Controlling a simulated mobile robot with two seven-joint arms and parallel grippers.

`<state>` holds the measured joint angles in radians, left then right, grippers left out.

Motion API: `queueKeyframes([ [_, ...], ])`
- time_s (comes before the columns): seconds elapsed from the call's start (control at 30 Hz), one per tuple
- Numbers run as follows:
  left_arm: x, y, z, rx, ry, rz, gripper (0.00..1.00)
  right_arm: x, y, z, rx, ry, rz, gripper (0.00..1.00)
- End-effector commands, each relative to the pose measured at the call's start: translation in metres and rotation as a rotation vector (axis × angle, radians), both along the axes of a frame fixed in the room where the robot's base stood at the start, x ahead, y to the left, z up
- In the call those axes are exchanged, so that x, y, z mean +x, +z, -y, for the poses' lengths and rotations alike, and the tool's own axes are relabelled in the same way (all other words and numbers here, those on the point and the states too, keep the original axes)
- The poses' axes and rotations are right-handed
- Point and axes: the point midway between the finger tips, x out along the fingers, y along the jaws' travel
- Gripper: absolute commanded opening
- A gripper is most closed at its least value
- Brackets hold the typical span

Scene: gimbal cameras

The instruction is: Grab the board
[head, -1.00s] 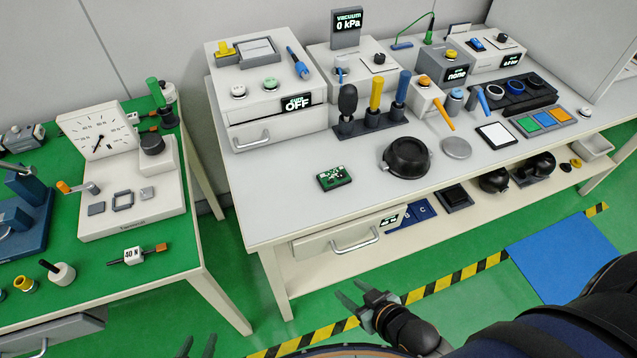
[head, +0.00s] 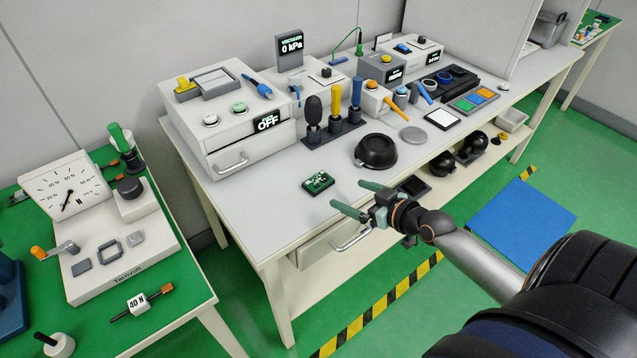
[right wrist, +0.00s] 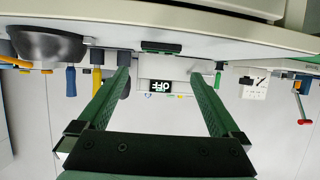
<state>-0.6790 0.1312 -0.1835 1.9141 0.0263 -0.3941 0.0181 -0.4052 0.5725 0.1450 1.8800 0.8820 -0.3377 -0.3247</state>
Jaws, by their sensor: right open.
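The board (head: 318,184) is a small green circuit board on a dark base. It lies flat on the white bench near its front edge. My right gripper (head: 353,198) is open and empty, just in front of the bench edge, to the right of the board and apart from it. In the right wrist view, the picture is upside down and the board (right wrist: 161,47) shows edge-on beyond the open fingers (right wrist: 158,90). My left gripper is not in view.
A black round bowl-like holder (head: 375,152) stands right of the board. A rack of upright tools (head: 332,133) and a white box reading OFF (head: 225,120) stand behind. A drawer handle (head: 352,240) sits below the bench front. The bench left of the board is clear.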

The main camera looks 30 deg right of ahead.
Motion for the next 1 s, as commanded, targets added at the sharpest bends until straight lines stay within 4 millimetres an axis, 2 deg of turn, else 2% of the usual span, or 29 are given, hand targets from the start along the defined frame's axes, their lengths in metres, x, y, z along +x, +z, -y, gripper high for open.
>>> queueKeyframes([
  [0.1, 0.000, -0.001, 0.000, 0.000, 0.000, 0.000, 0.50, 0.019, -0.007, -0.003, 0.003, -0.002, 0.002, 1.00],
  [0.3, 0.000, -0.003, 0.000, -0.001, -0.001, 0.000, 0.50, 0.042, -0.018, -0.007, 0.002, -0.001, 0.000, 1.00],
  [0.57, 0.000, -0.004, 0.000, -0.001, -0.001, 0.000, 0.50, 0.055, -0.023, -0.010, 0.002, 0.000, -0.001, 1.00],
  [0.83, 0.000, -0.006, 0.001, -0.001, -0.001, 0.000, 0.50, 0.087, -0.034, -0.014, 0.003, 0.001, -0.002, 1.00],
  [1.0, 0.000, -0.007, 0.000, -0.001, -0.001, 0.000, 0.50, 0.098, -0.039, -0.015, 0.003, 0.000, -0.002, 1.00],
])
